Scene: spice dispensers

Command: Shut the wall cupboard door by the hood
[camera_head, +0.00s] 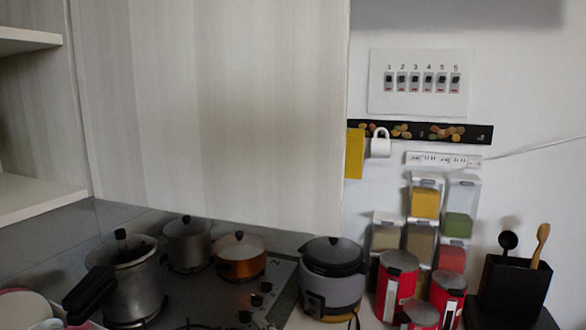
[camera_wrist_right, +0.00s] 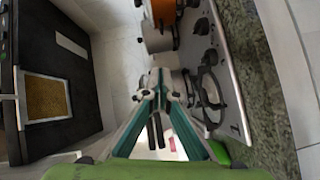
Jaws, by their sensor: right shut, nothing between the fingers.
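The cupboard door (camera_head: 215,110) is a large pale wood-grain panel filling the upper middle of the head view. It appears to stand open, next to the open cupboard interior with pale shelves (camera_head: 35,198) at the left. The hood is not visible. My right gripper (camera_wrist_right: 160,78) shows in the right wrist view, its teal-sided fingers shut together and empty. It is beside the hob, with no door seen at its fingertips. Neither gripper shows in the head view, so the right gripper's distance from the door cannot be told. My left gripper is out of sight.
Below the door, a pressure cooker (camera_head: 130,285), a steel pot (camera_head: 188,244) and a copper pot (camera_head: 240,257) stand on the hob (camera_head: 215,290). A rice cooker (camera_head: 332,280), red canisters (camera_head: 396,285) and a black utensil holder (camera_head: 512,290) stand to the right.

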